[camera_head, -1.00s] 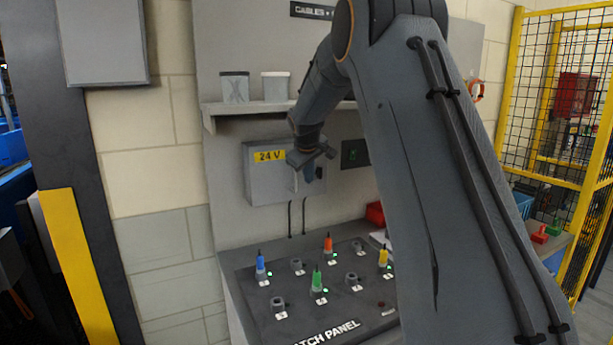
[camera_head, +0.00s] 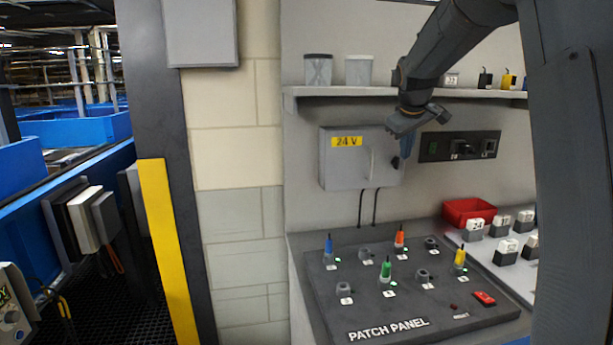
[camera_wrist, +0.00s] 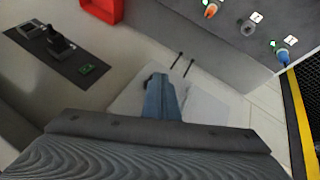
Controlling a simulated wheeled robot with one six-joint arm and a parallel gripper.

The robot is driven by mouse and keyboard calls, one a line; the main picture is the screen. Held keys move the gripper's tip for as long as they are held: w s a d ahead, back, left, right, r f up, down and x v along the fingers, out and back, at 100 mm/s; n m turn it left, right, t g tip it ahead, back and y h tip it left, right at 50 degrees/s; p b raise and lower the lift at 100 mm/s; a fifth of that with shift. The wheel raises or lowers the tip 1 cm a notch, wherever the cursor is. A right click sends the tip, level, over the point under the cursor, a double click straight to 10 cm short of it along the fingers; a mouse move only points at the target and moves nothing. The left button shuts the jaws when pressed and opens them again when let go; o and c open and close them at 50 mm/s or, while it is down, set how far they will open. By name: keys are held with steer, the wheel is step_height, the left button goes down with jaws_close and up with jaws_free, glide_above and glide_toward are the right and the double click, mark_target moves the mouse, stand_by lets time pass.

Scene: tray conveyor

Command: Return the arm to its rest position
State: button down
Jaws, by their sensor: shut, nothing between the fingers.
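My arm reaches in from the upper right of the head view. My gripper (camera_head: 406,148) hangs in front of the right side of the grey 24 V box (camera_head: 346,172), above the patch panel. Its blue-grey fingers are together with nothing between them. In the wrist view my gripper (camera_wrist: 162,98) shows as closed fingers over the pale box, which lies partly behind them. In the head view I cannot tell how far the fingers are from the box face.
The patch panel (camera_head: 352,314) holds several coloured plugs. A shelf (camera_head: 350,91) with pots runs above. A red bin (camera_head: 468,210) and labelled blocks stand at the right. A black socket strip (camera_head: 458,146) is on the wall. A dark post (camera_head: 170,110) stands left.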

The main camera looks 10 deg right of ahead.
steer(key=s+a+f+m+g+y, duration=0.1)
steer(key=s+a+f, duration=0.5)
steer(key=s, duration=0.6)
steer(key=s+a+f+m+g+y, duration=0.1)
steer(key=s+a+f+g, duration=0.1)
steer(key=s+a+f, duration=0.4)
steer(key=s+a+f+m+g, duration=0.2)
steer(key=s+a+f, duration=0.3)
steer(key=s+f, duration=0.9)
steer(key=shift+s+a+y, duration=0.2)
steer(key=shift+s, duration=1.1)
steer(key=shift+s+a+y, duration=0.2)
steer(key=shift+s, duration=1.05)
steer(key=shift+d, duration=0.1)
